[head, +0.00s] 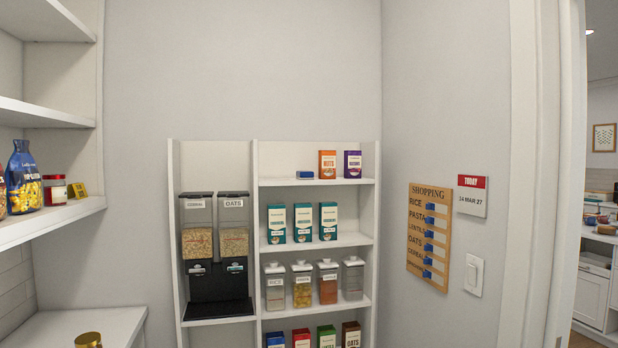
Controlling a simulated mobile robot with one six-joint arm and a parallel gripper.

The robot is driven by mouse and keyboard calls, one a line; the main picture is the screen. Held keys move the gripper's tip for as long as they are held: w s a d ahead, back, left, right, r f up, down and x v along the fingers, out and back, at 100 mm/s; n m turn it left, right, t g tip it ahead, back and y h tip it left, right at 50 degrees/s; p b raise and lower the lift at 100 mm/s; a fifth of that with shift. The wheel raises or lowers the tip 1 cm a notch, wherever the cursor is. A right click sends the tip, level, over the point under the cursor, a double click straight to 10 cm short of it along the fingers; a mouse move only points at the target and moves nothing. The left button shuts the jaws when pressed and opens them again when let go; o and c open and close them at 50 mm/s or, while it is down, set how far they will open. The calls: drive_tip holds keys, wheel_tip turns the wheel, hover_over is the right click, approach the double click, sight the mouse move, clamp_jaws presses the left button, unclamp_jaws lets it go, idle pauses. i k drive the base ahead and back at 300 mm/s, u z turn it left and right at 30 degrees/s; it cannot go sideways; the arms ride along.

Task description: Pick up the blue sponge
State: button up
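A small blue block (305,174) lies on the top shelf of the white shelf unit (315,182), left of an orange box (327,164). It looks like the blue sponge, but it is too small to be sure. My gripper is not in view.
A purple box (352,164) stands right of the orange one. Teal boxes (303,222), lidded jars (302,285) and more boxes (327,336) fill lower shelves. Two dispensers (215,245) stand left. A shopping board (429,235) hangs on the right wall. A doorway opens far right.

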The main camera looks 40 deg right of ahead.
sight(300, 175)
drive_tip(key=z, duration=0.35)
drive_tip(key=i, duration=0.85)
drive_tip(key=u, duration=0.35)
